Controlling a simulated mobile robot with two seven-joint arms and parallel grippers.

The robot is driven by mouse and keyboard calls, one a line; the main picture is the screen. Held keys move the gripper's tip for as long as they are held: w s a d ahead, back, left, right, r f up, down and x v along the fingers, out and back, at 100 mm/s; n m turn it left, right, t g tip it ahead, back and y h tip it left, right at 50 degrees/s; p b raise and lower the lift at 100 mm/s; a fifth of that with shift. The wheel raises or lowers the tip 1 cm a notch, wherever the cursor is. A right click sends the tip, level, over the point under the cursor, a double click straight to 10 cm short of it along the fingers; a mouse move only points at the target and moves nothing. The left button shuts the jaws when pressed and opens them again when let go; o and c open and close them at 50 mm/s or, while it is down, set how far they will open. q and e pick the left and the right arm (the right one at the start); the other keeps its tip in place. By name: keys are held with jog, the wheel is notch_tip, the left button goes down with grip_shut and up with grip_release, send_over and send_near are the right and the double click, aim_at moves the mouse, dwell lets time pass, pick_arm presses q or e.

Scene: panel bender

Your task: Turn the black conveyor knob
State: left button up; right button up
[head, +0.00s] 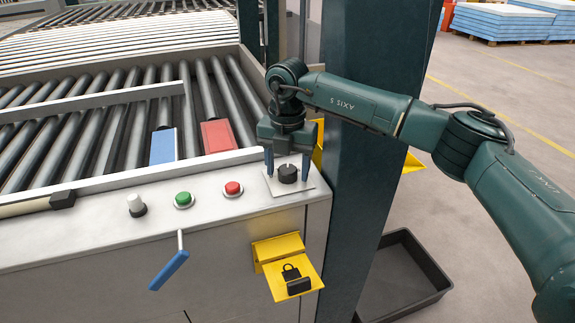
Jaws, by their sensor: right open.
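The black conveyor knob (288,173) sits on a pale square plate at the right end of the conveyor's grey control ledge. My right gripper (287,174) comes down from above, with its two blue-grey fingers apart, one on each side of the knob. I cannot tell whether the fingers touch the knob. My left gripper is not in view.
A yellow bracket with a padlock (291,274) juts from the front. A dark post (365,160) stands close right.

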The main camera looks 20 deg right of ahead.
aim_at(288, 169)
notch_tip(288, 169, up, 13)
jog(key=b, duration=0.1)
dwell(0.3)
